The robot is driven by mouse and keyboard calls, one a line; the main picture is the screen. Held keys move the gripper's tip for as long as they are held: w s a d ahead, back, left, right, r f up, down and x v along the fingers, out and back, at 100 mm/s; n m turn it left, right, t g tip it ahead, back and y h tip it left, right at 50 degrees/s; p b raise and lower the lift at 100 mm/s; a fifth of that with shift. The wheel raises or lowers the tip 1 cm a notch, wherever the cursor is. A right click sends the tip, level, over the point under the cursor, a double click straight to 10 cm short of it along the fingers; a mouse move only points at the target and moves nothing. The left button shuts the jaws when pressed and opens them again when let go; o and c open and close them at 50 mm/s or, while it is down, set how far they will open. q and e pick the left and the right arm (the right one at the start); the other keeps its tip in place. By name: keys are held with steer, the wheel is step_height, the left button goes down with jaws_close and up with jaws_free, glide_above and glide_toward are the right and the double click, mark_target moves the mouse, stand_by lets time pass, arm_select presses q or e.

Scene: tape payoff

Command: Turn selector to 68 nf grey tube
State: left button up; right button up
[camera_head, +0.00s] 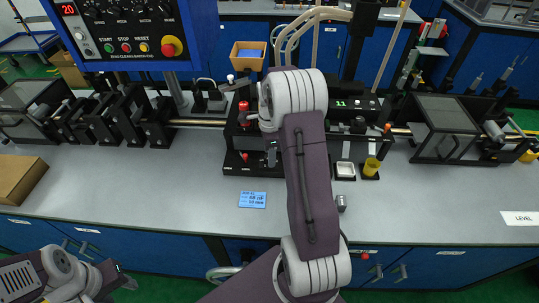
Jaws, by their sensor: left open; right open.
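A blue card (253,199) on the bench appears to read 68 nF. A small grey cylinder (341,203) stands near the bench's front edge. The blue control panel (120,32) at upper left has a row of black knobs (140,9); I cannot tell which one, if any, is the selector. A black unit (352,108) with a green display is partly hidden by my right arm. My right gripper (271,155) points down over the black central station, open, with nothing visible in it. My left gripper (127,283) is low at the lower left, open, apart from the bench.
A cardboard box (20,178) lies at the left edge. Black fixtures line a rail along the back.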

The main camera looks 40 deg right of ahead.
steer(key=shift+f, duration=0.2)
steer(key=shift+a, duration=0.15)
jaws_close()
